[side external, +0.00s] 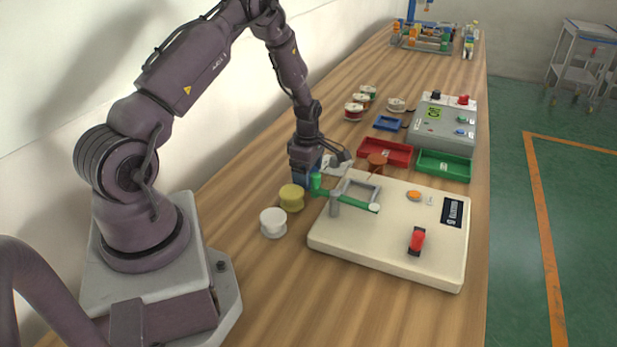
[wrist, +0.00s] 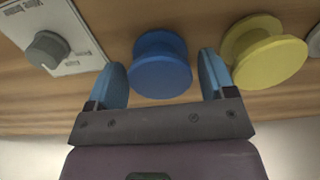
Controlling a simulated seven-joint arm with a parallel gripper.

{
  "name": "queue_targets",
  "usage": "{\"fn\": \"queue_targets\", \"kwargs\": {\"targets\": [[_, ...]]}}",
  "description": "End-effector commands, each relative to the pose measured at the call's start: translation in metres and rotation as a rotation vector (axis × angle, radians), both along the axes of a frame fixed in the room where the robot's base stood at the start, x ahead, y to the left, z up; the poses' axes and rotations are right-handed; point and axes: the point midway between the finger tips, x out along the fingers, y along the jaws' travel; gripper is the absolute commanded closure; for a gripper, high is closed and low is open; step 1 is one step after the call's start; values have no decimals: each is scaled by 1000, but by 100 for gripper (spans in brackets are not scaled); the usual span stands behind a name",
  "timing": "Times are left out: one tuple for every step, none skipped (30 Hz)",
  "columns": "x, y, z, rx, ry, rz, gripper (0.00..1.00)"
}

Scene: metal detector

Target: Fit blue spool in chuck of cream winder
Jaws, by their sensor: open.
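The blue spool (wrist: 160,68) stands on the wooden table in the wrist view, between the two blue fingers of my open gripper (wrist: 162,78). Small gaps show on both sides of it. In the side view my gripper (side external: 305,178) points down at the table, just beyond the far left corner of the cream winder (side external: 385,243); the spool is hidden or not distinguishable from the fingers there. The winder carries a grey frame, a green arm (side external: 350,201), a grey upright post (side external: 334,204) and a red switch (side external: 417,240). I cannot tell which part is the chuck.
A yellow spool (side external: 292,198) stands close beside my gripper, and a white spool (side external: 273,222) nearer the camera. A white card with a grey knob (wrist: 47,49) lies on the spool's other side. Red (side external: 385,152) and green trays (side external: 443,166) sit behind the winder.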

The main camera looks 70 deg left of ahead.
Motion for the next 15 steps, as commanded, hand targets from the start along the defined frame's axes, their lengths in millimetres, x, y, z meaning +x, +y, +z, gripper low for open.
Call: {"fn": "queue_targets", "kwargs": {"targets": [[0, 0, 0, 0, 0, 0, 23], [0, 0, 0, 0, 0, 0, 23], [0, 0, 0, 0, 0, 0, 23], [0, 0, 0, 0, 0, 0, 23], [0, 0, 0, 0, 0, 0, 28], [0, 0, 0, 0, 0, 0, 37], [0, 0, 0, 0, 0, 0, 44], [0, 0, 0, 0, 0, 0, 51], [0, 0, 0, 0, 0, 0, 58], [0, 0, 0, 0, 0, 0, 58], [0, 0, 0, 0, 0, 0, 58], [0, 0, 1, 0, 0, 0, 58], [0, 0, 1, 0, 0, 0, 58], [0, 0, 2, 1, -1, 0, 58], [0, 0, 3, 1, -1, 0, 58]]}}
